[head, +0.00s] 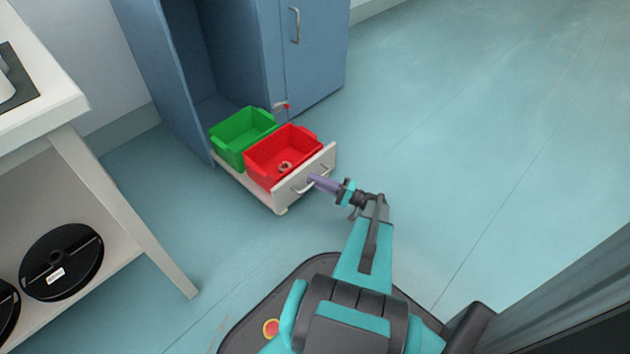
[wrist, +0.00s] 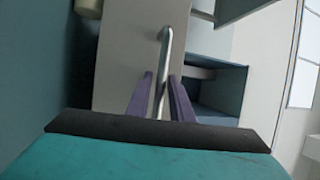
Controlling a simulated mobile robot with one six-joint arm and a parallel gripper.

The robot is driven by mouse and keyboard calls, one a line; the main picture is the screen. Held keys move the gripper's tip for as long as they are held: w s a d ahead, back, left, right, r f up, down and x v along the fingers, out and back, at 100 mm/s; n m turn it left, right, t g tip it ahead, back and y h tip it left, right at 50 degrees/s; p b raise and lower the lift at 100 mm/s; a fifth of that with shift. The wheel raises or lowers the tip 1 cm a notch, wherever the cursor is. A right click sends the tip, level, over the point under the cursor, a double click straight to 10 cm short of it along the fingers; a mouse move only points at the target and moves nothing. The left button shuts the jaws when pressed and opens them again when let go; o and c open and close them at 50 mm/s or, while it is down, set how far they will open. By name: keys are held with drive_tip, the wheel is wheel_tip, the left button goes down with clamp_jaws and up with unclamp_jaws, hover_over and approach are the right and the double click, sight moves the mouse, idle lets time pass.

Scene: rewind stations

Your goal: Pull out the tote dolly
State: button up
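The tote dolly (head: 326,160) is a low pale platform with an upright front panel and a silver bar handle (head: 298,188). It stands partly out of the blue cabinet and carries a green tote (head: 232,150) behind a red tote (head: 262,167). My gripper (head: 312,179) is at the front panel, by the handle. In the wrist view the handle (wrist: 165,50) runs between the two purple fingers of my gripper (wrist: 160,78). The fingers are apart, with a gap visible beside the bar.
The blue cabinet (head: 170,70) has an open bay and a closed door beside it. A small red-tipped latch (head: 281,106) sits at the bay's edge. A white table (head: 110,190) with black reels (head: 62,262) below stands at left. Floor at right is clear.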

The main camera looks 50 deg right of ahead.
drive_tip(key=shift+o, duration=0.6)
drive_tip(key=shift+w+a, duration=0.1)
drive_tip(key=shift+a, duration=0.05)
drive_tip(key=p+v, duration=0.4)
drive_tip(key=v, duration=1)
drive_tip(key=shift+p, duration=0.4)
drive_tip(key=shift+w, duration=0.1)
